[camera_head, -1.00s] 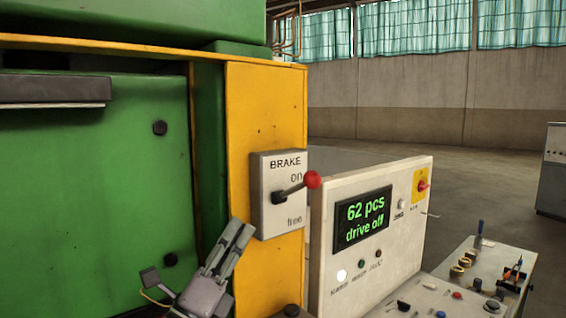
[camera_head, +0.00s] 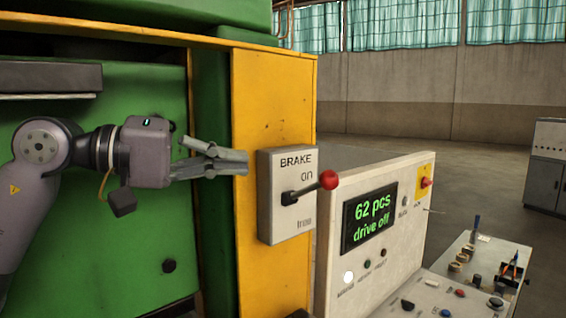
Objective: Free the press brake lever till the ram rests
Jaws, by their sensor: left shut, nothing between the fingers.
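The brake lever (camera_head: 308,189) has a dark arm and a red ball knob (camera_head: 329,179). It points right and slightly up from its pivot, between the words "on" above and "free" below on the white brake box (camera_head: 270,212). My left gripper (camera_head: 244,163) comes in from the left, shut and empty, its fingertips in front of the yellow post (camera_head: 265,100). They lie just left of the box's upper part in the picture, apart from the knob; the depth gap is unclear. The ram (camera_head: 50,78) may be the grey block at upper left. My right gripper is not in view.
A control panel (camera_head: 385,268) right of the brake box reads "62 pcs drive off" and has a red switch (camera_head: 425,182). A bench (camera_head: 465,290) with small tools and parts stands at lower right. A grey cabinet (camera_head: 546,165) stands far right on open floor.

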